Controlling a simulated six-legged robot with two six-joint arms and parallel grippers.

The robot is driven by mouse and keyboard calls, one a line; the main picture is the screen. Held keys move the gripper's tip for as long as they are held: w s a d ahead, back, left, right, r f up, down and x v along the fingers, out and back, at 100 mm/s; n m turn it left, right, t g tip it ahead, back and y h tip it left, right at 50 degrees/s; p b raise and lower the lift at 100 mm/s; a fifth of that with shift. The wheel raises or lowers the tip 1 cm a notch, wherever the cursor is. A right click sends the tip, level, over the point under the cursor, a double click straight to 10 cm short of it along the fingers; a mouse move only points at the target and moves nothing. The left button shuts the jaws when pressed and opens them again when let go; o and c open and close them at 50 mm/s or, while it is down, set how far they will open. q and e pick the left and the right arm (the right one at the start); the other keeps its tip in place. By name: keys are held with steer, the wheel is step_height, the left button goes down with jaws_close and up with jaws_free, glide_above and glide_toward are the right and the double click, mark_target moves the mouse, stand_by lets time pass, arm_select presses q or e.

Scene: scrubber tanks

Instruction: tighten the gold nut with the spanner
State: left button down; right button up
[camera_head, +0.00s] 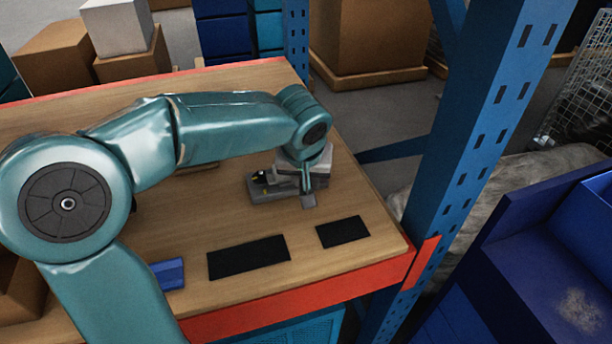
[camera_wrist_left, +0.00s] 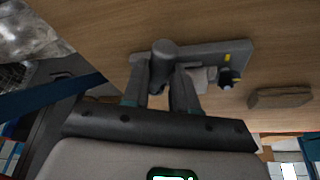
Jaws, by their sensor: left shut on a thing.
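My left gripper (camera_head: 307,188) reaches down over a grey fixture (camera_head: 283,193) near the right end of the wooden table. In the left wrist view its two fingers (camera_wrist_left: 161,92) are shut on a grey round-ended piece (camera_wrist_left: 163,50). I cannot tell whether this piece is the spanner. The grey fixture (camera_wrist_left: 236,53) lies just beyond the fingers and carries a small black part (camera_wrist_left: 229,77) with yellow marks. I cannot make out a separate gold nut; it is hidden or too small. My right gripper is not in view.
Two flat black pads (camera_head: 248,257) (camera_head: 343,232) and a blue block (camera_head: 168,274) lie near the table's front edge. A brown block (camera_wrist_left: 279,98) lies past the fixture. A blue upright post (camera_head: 470,150) stands close at the table's right side. The table between pads and fixture is clear.

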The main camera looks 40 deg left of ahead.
arm_select(q)
steer(key=shift+r+p, duration=0.4)
steer(key=shift+r, duration=0.35)
steer(key=shift+r+p, duration=0.55)
steer(key=shift+r, duration=0.3)
steer(key=c, duration=1.5)
jaws_free()
steer(key=shift+c, duration=0.2)
jaws_close()
